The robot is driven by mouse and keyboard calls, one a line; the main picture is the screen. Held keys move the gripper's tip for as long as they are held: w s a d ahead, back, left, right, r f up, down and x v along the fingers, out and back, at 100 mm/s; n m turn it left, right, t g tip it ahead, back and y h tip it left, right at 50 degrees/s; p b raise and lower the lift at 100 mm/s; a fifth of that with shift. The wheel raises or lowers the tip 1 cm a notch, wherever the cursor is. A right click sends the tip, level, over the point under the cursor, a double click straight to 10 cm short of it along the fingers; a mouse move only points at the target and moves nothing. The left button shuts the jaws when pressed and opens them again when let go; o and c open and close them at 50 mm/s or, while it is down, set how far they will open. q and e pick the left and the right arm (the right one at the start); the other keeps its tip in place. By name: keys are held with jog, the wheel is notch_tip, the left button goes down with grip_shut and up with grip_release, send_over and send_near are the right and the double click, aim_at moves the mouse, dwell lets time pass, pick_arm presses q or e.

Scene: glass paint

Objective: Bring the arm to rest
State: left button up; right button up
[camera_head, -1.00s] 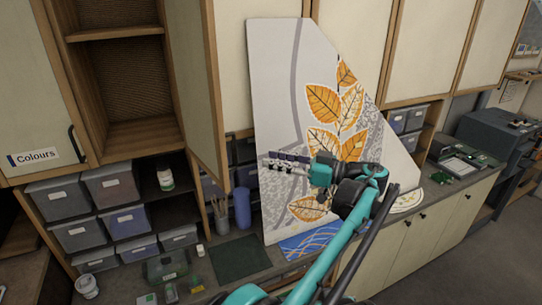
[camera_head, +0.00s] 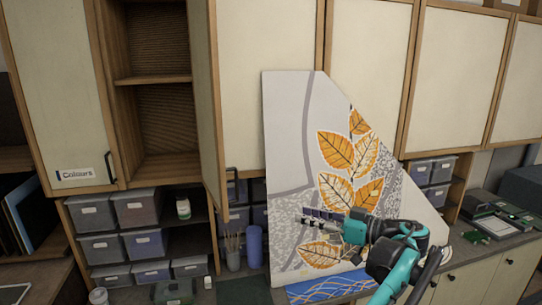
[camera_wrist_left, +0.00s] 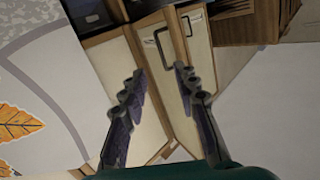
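My left gripper (camera_head: 308,217) is in front of the leaf-painted glass panel (camera_head: 290,125) in the head view, its fingers pointing left. In the left wrist view the two fingers of my left gripper (camera_wrist_left: 158,75) stand apart with nothing between them. The panel, with orange leaves and a grey band, leans upright against the cupboards; its left part also shows in the wrist view (camera_wrist_left: 50,60). My arm hides part of its lower right. I cannot tell the gap between gripper and panel. My right gripper is in no view.
An open cupboard (camera_head: 155,78) with its door (camera_head: 203,110) swung out stands left of the panel. Several grey bins (camera_head: 137,207) fill shelves below it. A blue cylinder (camera_head: 254,246), a brush pot (camera_head: 233,259) and a dark green mat (camera_head: 243,291) are on the counter.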

pick_arm(q)
jog(key=s+a+f+m+g+h+b, duration=0.2)
jog(key=s+a+f+m+h+b, duration=0.2)
jog(key=a+f+b, duration=0.65)
jog(key=s+a+f+m+g+h+b, duration=0.25)
jog(key=s+a+f+h+b, duration=0.2)
jog(key=a+f, duration=1.05)
jog(key=s+a+f+m+h+b, duration=0.1)
jog(key=s+f+h+b, duration=0.1)
jog(key=s+f+b, duration=0.3)
jog(key=s+a+f+m+t+h+b, duration=0.1)
jog(key=s+f+b, duration=0.4)
jog(key=f, duration=0.9)
jog(key=s+a+f+m+t+h+b, duration=0.1)
jog(key=s+f+m+h+b, duration=0.1)
jog(key=s+f, duration=0.6)
notch_tip(320, 180, down, 2)
jog(key=h+b, duration=0.1)
jog(key=b, duration=0.1)
jog(key=shift+s+f+b, duration=0.15)
jog(key=shift+s+b, duration=0.25)
